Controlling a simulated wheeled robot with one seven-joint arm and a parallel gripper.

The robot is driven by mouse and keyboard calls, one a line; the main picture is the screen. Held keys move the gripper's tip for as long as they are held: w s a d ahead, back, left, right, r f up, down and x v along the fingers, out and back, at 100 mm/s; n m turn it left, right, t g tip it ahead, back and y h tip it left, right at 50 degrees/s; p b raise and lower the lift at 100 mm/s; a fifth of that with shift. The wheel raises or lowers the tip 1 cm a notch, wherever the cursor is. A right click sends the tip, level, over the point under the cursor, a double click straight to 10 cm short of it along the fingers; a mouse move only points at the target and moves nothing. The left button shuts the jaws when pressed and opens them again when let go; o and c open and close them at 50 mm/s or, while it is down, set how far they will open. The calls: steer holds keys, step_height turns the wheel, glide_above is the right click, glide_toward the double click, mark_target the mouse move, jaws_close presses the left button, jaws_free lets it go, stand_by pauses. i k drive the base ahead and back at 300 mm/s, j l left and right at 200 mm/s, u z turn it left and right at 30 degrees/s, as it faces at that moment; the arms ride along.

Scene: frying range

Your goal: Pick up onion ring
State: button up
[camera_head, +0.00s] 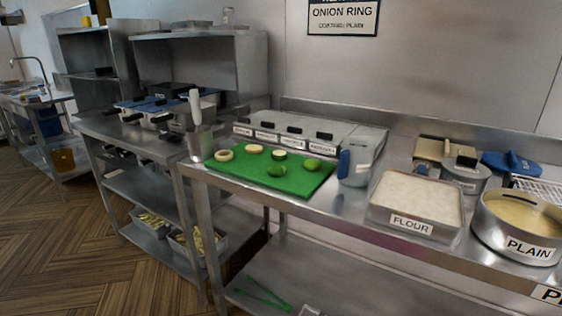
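A pale ring-shaped slice, which looks like the onion ring (224,155), lies at the left end of the green cutting board (262,181). A pale round slice (253,149) and a green-rimmed slice (279,155) lie to its right along the back of the board. Two green pieces lie further right, one near the front (277,170) and one near the right end (312,164). My gripper is not in the picture.
A metal container with a white handle (196,108) stands just left of the board. A metal jug (357,163), a flour tray (416,199) and a pot labelled PLAIN (519,226) stand to the right. Lidded bins (300,132) line the back.

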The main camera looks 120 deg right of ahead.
mark_target(219, 156)
steer(key=z, duration=4.45)
